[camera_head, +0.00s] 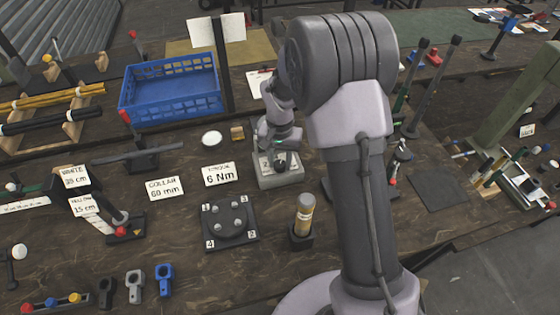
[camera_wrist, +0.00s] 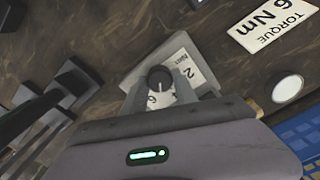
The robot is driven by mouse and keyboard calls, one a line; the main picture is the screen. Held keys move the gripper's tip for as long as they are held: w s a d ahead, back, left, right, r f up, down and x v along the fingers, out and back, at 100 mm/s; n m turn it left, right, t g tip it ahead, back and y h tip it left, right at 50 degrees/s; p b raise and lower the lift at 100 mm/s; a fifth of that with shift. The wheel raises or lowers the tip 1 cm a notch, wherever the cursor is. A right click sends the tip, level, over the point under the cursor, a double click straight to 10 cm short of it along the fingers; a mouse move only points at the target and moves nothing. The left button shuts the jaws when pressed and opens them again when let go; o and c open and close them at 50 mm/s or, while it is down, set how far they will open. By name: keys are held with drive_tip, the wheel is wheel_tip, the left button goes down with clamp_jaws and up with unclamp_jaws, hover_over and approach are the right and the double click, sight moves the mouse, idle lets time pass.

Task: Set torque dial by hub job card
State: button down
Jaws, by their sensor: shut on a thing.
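The torque dial is a grey box (camera_head: 281,176) with a white scale face, below my arm in the head view. In the wrist view its dark round knob (camera_wrist: 159,77) sits on the box (camera_wrist: 172,52), with the numbers 2 and 6 and "Nm" showing around it. My gripper (camera_wrist: 160,88) is shut on the knob, one finger on each side. A pale mark shows on the knob, but its exact reading is unclear. The torque card (camera_head: 218,175) reads 6 Nm and lies left of the dial. It also shows in the wrist view (camera_wrist: 272,24).
A collar card (camera_head: 165,188) reads 60 mm. A dark plate with numbered posts (camera_head: 230,223) and an upright tan-handled tool in a holder (camera_head: 303,216) stand in front of the dial. A blue crate (camera_head: 172,91) is behind left. A white disc (camera_head: 211,138) lies nearby.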

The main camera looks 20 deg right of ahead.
sight(280, 163)
drive_tip(key=shift+m+b, duration=0.45)
drive_tip(key=shift+m, duration=1.85)
drive_tip(key=c, duration=1)
unclamp_jaws()
drive_tip(key=shift+o, duration=0.2)
wheel_tip(280, 163, up, 18)
drive_tip(key=p, duration=0.6)
drive_tip(key=shift+f, duration=0.25)
